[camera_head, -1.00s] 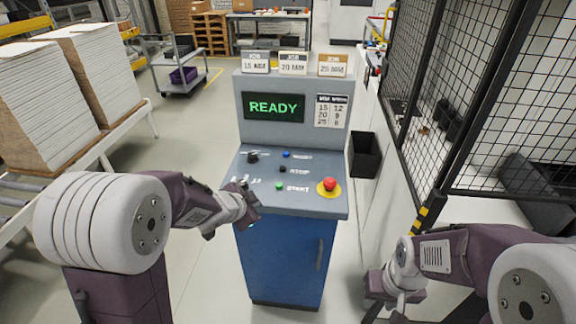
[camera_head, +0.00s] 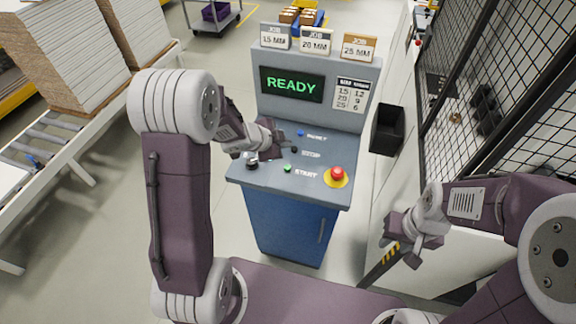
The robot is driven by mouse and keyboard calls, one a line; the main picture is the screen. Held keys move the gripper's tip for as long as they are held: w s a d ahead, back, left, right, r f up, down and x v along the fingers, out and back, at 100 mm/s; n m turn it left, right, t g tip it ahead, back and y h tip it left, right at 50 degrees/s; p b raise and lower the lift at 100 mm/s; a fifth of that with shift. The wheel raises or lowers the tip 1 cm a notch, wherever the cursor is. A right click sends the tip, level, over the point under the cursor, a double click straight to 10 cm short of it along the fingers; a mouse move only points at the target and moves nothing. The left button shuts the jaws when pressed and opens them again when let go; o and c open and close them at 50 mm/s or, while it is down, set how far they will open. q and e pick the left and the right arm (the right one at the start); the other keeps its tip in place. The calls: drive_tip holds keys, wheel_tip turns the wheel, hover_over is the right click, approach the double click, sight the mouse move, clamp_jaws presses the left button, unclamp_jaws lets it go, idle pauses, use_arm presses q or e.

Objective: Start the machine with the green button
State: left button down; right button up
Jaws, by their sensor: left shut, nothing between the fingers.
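The machine's console (camera_head: 262,174) is a grey sloped panel on a blue cabinet. The small green button (camera_head: 288,168) sits by the START label near the panel's front edge. The screen (camera_head: 291,84) reads READY in green. My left gripper (camera_head: 276,141) is shut and empty, over the panel's left part, above and a little left of the green button. I cannot tell whether it touches the panel. My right gripper (camera_head: 412,252) hangs right of the console, away from the panel; its finger gap is unclear.
A red emergency button (camera_head: 337,174) on a yellow base stands right of START. A blue button (camera_head: 301,133), a black STOP button (camera_head: 294,150) and a black knob (camera_head: 252,163) share the panel. A black bin (camera_head: 387,130) and mesh fence (camera_head: 470,80) are on the right.

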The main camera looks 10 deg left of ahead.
sight(285, 169)
use_arm(q)
wheel_tip(285, 169, down, 9)
drive_tip(key=b, duration=0.8)
drive_tip(key=shift+w+r+b, duration=0.15)
drive_tip(key=shift+b, duration=0.2)
drive_tip(key=shift+a, duration=0.1)
drive_tip(key=shift+s, duration=0.2)
drive_tip(key=shift+w, duration=0.1)
idle(0.9)
drive_tip(key=shift+f+b, duration=0.3)
drive_tip(key=shift+f, duration=0.1)
